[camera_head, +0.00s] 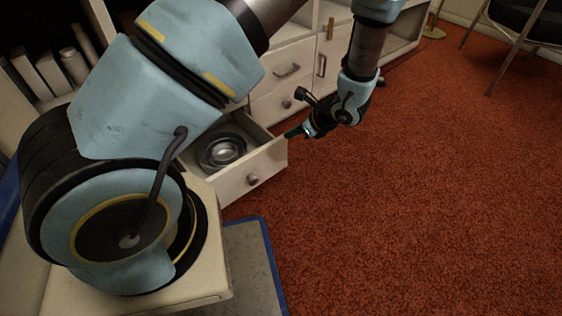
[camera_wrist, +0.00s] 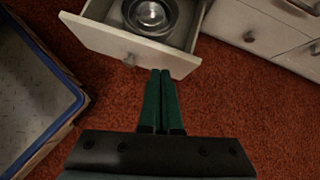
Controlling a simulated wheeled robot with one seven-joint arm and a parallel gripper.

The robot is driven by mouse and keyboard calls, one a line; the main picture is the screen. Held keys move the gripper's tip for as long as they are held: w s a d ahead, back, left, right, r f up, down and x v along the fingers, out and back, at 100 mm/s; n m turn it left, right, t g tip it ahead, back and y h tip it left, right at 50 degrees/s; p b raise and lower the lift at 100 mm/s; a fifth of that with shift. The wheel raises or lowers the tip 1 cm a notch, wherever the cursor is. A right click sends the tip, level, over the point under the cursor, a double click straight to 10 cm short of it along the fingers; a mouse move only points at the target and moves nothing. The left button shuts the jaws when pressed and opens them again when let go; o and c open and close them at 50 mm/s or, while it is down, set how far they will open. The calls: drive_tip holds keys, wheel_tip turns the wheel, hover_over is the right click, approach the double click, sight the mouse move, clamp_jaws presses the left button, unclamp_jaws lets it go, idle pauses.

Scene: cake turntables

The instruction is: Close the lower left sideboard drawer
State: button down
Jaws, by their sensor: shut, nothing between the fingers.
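The lower left drawer (camera_head: 262,171) of the white sideboard is pulled out, with a round knob on its front. A round metal bowl (camera_head: 222,152) lies inside it. The drawer front also shows in the wrist view (camera_wrist: 98,38), with the bowl (camera_wrist: 150,14) behind it. My gripper (camera_head: 288,135) is at the right end of the drawer front. In the wrist view its two green fingers (camera_wrist: 161,72) are together and empty, their tips close to the front's lower right part. I cannot tell whether they touch it.
The sideboard's other drawers (camera_head: 292,69) and a door with a vertical handle are closed, to the right of the open drawer. A blue-edged grey mat or tray (camera_head: 252,262) lies near my base. Red carpet (camera_head: 420,200) is clear in front. A chair (camera_head: 515,35) stands far right.

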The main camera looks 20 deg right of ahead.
drive_tip(key=s+d+f+m+t+b, duration=0.1)
drive_tip(key=d+f+m+b, duration=0.1)
drive_tip(key=d+f+m, duration=0.3)
drive_tip(key=n+h+b, duration=0.1)
drive_tip(key=n+b, duration=0.1)
drive_tip(key=b, duration=0.3)
approach(275, 146)
drive_tip(key=x, duration=0.5)
drive_tip(key=shift+s+d+f, duration=0.15)
drive_tip(key=shift+d+f, duration=0.05)
drive_tip(key=shift+f, duration=0.25)
drive_tip(key=shift+w+a+r, duration=0.1)
drive_tip(key=shift+w+a, duration=0.1)
drive_tip(key=shift+w, duration=0.2)
drive_tip(key=w+a, duration=0.4)
drive_tip(key=w, duration=0.5)
drive_tip(key=w+a+b, duration=0.1)
drive_tip(key=w+a, duration=0.4)
drive_tip(key=w, duration=0.5)
